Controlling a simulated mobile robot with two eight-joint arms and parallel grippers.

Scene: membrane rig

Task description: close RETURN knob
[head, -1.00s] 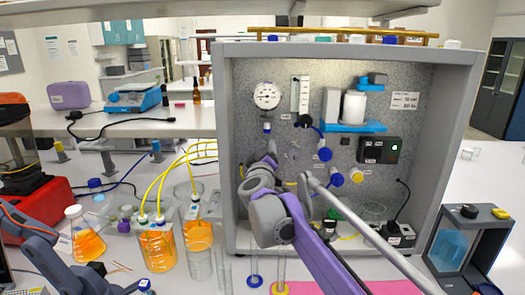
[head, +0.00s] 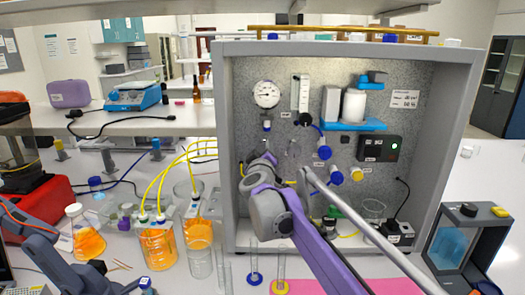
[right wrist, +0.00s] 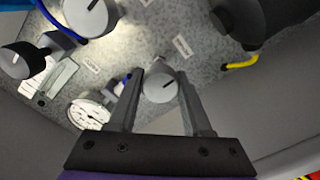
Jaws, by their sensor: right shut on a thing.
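A round grey knob with a dark pointer line (right wrist: 160,86) sits on the speckled metal panel, between the two dark fingers of my right gripper (right wrist: 158,95). The gripper is shut on this knob, with a finger on either side. The pointer lies slanted in the right wrist view. The label by the knob (right wrist: 183,46) is too small to read. In the head view my right wrist covers the knob and hides the fingertips, at the panel's left part below the pressure gauge (head: 267,94). My left gripper is not in view.
Nearby on the panel are another grey knob (right wrist: 90,14), a black knob (right wrist: 24,58) and a yellow tube (right wrist: 240,65). Blue and yellow knobs (head: 356,174) stand right of my wrist. Beakers of orange liquid (head: 158,250) stand left of the grey cabinet (head: 226,150).

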